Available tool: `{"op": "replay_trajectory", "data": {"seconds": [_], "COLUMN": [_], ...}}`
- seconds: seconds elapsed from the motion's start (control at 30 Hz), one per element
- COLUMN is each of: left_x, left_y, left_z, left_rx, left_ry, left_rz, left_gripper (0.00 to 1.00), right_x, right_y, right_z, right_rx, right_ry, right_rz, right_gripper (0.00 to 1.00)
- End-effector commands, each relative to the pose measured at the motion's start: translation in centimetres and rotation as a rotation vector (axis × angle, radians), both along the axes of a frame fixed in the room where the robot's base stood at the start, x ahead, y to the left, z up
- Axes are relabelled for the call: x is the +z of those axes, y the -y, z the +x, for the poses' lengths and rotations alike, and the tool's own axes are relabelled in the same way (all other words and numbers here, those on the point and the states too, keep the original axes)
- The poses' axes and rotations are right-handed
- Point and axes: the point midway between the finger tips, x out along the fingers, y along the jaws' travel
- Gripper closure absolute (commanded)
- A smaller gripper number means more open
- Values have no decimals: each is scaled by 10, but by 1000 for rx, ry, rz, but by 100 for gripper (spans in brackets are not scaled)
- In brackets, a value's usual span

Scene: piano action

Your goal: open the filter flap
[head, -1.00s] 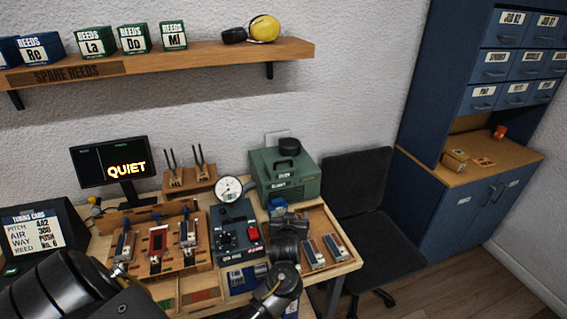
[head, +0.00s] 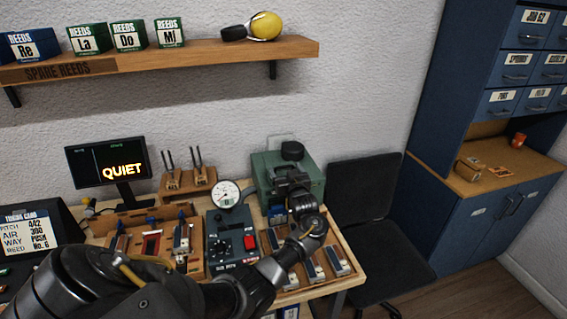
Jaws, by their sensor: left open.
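The green box (head: 265,172) with a black round cap (head: 292,150) on top stands at the back right of the workbench. I take it as the likely place of the filter flap, but I cannot make out the flap; my left gripper covers much of the front. My left gripper (head: 287,174) is at the front of the green box, apparently open. Its fingertips are dark and small, so I cannot tell if they touch the box. My right gripper is not in view.
A control unit with a red switch (head: 250,242) and a round dial gauge (head: 227,194) stand left of the box. A wooden tray (head: 352,262) with reed blocks lies under my forearm. A monitor (head: 107,162) reads QUIET. A black chair (head: 365,190) stands to the right.

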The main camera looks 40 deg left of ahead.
Motion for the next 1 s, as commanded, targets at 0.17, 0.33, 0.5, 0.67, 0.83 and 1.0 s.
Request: {"op": "replay_trajectory", "data": {"seconds": [0.17,0.33,0.5,0.67,0.83,1.0], "left_x": [1,0,0,-1,-1,-1], "left_y": [-21,-30,-32,-32,-31,-31], "left_z": [16,23,24,24,24,25], "left_rx": [-1,-3,-3,-3,-4,-5], "left_ry": [-2,-1,1,0,0,0], "left_rz": [0,0,-2,-1,-1,-2], "left_gripper": [21,21,21,22,44,67], "right_x": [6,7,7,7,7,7], "right_y": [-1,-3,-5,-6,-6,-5], "right_z": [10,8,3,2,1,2], "right_rx": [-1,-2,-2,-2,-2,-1], "right_ry": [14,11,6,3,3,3], "right_rz": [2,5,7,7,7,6], "right_gripper": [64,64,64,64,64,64]}}
